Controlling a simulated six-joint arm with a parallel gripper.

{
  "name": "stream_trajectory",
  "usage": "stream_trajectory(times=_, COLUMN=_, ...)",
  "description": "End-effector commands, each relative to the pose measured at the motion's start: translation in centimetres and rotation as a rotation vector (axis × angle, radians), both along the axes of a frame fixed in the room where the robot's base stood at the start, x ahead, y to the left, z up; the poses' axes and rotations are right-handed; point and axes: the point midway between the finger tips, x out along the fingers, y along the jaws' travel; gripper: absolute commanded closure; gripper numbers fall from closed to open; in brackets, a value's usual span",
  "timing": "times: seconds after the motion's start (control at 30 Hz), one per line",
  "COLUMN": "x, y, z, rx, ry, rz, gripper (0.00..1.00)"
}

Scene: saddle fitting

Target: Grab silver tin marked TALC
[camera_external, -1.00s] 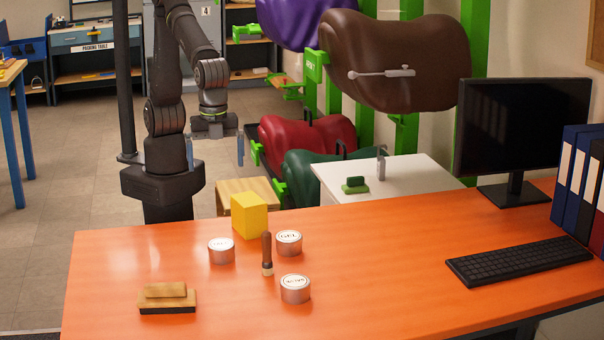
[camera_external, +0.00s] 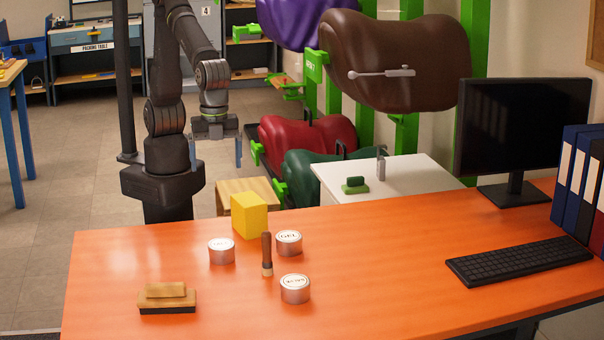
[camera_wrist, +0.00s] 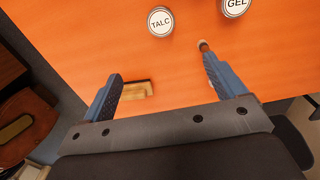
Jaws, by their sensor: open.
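The silver TALC tin (camera_wrist: 160,22) stands at the top middle of the wrist view, its white lid label readable. My gripper (camera_external: 216,155) is behind the table's far edge, well away from the tin. In the wrist view its two blue fingers are spread apart with nothing held between them.
A yellow block (camera_external: 248,215) stands behind the tins. An upright brown-handled tool (camera_external: 267,254) is between the tins, with a third tin (camera_external: 295,289) to its front right. A wooden brush (camera_external: 167,298) lies front left. The table's (camera_external: 400,270) centre right is clear.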

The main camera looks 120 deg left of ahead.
Motion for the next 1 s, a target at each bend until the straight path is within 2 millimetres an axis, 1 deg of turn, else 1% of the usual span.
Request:
stream_trajectory(times=0.17, x=-0.1, y=1.1, z=-1.9, rx=-0.074, ry=0.026, rz=-0.133, gripper=0.11)
stream_trajectory(times=0.27, x=-0.2, y=2.1, z=-3.3, rx=-0.141, ry=0.030, rz=-0.249, gripper=0.11)
stream_trajectory(times=0.4, x=-0.3, y=3.3, z=-5.2, rx=-0.232, ry=0.001, rz=-0.404, gripper=0.11)
stream_trajectory(times=0.6, x=-0.2, y=5.2, z=-7.2, rx=-0.325, ry=-0.082, rz=-0.591, gripper=0.11)
stream_trajectory(times=0.83, x=-0.1, y=6.4, z=-8.4, rx=-0.360, ry=-0.153, rz=-0.704, gripper=0.11)
stream_trajectory(times=0.93, x=-0.1, y=6.4, z=-8.9, rx=-0.364, ry=-0.161, rz=-0.719, gripper=0.11)
stream_trajectory(times=1.0, x=-0.1, y=6.1, z=-9.6, rx=-0.364, ry=-0.161, rz=-0.723, gripper=0.11)
